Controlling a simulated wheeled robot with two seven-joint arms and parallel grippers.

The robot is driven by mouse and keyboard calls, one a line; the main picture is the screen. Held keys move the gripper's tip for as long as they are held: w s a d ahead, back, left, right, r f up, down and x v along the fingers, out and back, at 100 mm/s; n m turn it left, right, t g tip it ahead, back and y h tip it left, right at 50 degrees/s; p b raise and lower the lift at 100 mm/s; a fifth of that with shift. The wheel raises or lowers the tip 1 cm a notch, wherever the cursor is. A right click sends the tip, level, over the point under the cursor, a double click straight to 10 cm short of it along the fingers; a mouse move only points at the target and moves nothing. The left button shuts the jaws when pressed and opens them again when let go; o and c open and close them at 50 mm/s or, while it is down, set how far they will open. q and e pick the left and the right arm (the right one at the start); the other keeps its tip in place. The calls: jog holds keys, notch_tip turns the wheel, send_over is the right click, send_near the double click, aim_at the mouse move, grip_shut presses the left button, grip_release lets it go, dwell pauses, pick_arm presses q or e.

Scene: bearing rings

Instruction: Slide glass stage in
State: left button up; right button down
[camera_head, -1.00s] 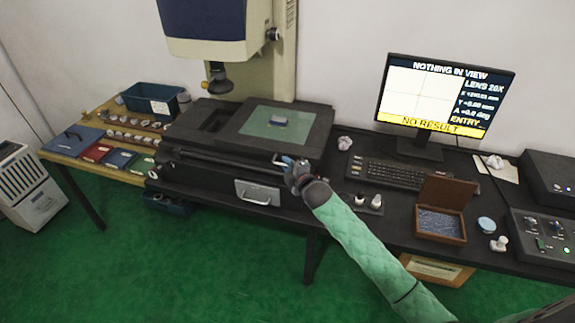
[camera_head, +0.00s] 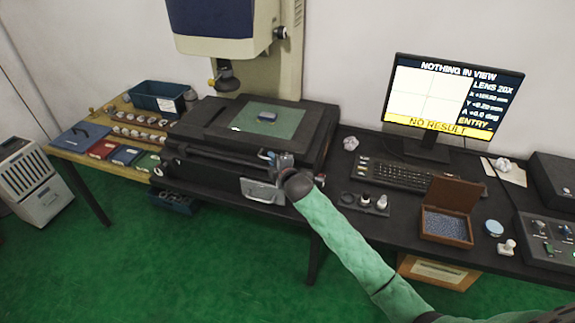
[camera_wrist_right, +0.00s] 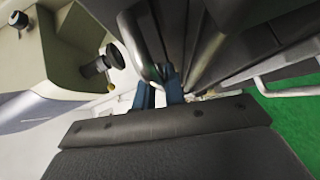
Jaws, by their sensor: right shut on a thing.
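The glass stage is a greenish pane (camera_head: 285,127) in a dark frame (camera_head: 318,125), on the measuring machine below and right of its lens (camera_head: 227,77). A small blue-grey part (camera_head: 267,117) lies on the glass. My right gripper (camera_head: 277,160) is at the stage's front right. In the right wrist view its blue fingers (camera_wrist_right: 160,95) are shut on a curved metal handle (camera_wrist_right: 148,62). The exact contact is partly hidden by the gripper body. My left gripper is not in view.
A monitor (camera_head: 447,97) reads "NOTHING IN VIEW" and "NO RESULT". The keyboard (camera_head: 395,175), an open wooden box (camera_head: 447,212) and small fittings (camera_head: 365,200) stand right of the machine. A plate with a pull handle (camera_head: 262,190) is below the stage. A blue bin (camera_head: 158,98) stands left.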

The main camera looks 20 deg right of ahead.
jog(key=w+a+b, duration=0.1)
jog(key=w+a, duration=0.2)
jog(key=a, duration=0.1)
jog(key=w+a+b, duration=0.1)
jog(key=w+a, duration=0.2)
jog(key=a, duration=0.2)
jog(key=w+a+b, duration=0.1)
jog(key=w+a, duration=0.2)
jog(key=a, duration=0.1)
jog(key=shift+a, duration=0.15)
jog(key=shift+w+a, duration=0.25)
jog(key=shift+a, duration=0.05)
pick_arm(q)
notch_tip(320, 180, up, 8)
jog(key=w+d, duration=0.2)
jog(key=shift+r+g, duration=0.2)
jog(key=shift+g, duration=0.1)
pick_arm(e)
jog(key=c, duration=1.7)
grip_release()
jog(key=shift+w+a, duration=0.1)
jog(key=shift+a, duration=0.05)
jog(key=shift+c, duration=0.2)
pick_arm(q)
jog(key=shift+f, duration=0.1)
